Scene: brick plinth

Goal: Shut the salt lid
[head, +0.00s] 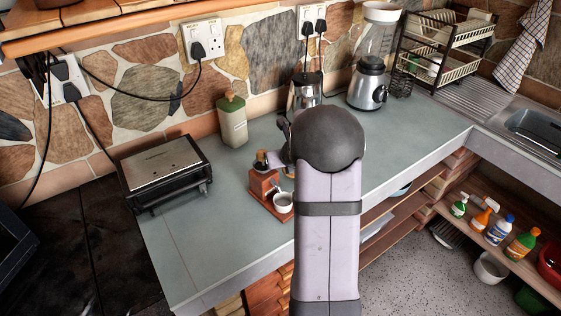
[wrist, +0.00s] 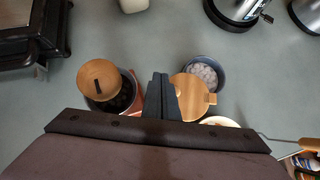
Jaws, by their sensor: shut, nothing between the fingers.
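In the wrist view, a round pot of white grains, the salt (wrist: 205,72), stands right of centre. A round wooden lid with a small tab, the salt lid (wrist: 192,97), lies off to its lower left and leaves much of the salt uncovered. My gripper (wrist: 160,80) is shut and empty, with its fingers just left of this lid; I cannot tell whether they touch it. A second wooden lid (wrist: 99,78) with a dark slot sits partly aside from a pot of dark contents (wrist: 124,100). In the head view, my arm hides the salt pot.
A reddish wooden stand (head: 262,187) and a white cup (head: 283,203) are close by. A grill (head: 165,172) and a green bottle (head: 232,120) stand left and behind. A metal pot (head: 306,92) and a blender (head: 368,82) stand behind. The counter's front left is clear.

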